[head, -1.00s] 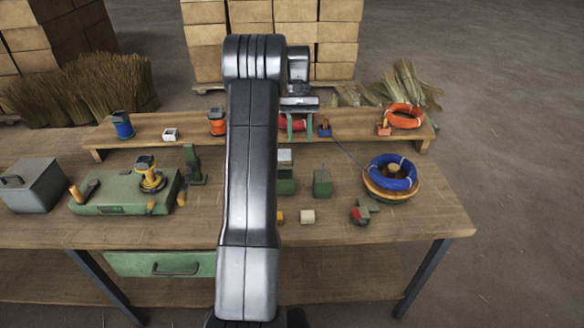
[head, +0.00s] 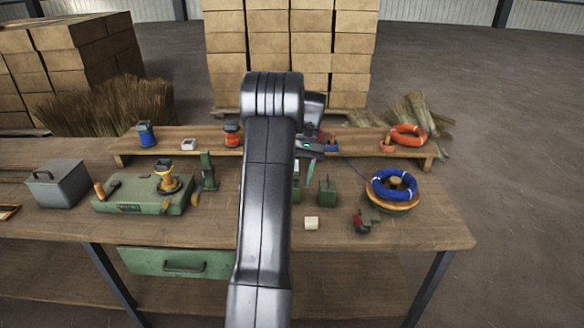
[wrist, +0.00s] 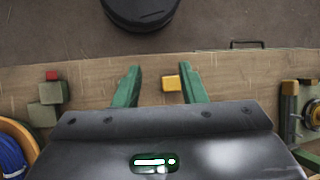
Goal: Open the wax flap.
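I cannot pick out the wax flap for certain. A green box (head: 327,190) stands mid-table in the head view, and another green box (head: 297,193) beside it is mostly hidden by my arm. My gripper (head: 310,176) hangs over these boxes, its jaws partly hidden. In the wrist view my gripper (wrist: 158,77) is open, with its two green fingers apart. A small yellow block (wrist: 171,83) shows on the table between the fingers in that picture; I cannot tell the gap in height. My arm hides this block in the head view.
A blue coil (head: 391,184) sits at right. A green machine (head: 143,194) and a grey box (head: 57,186) stand left. A raised shelf (head: 270,141) runs behind.

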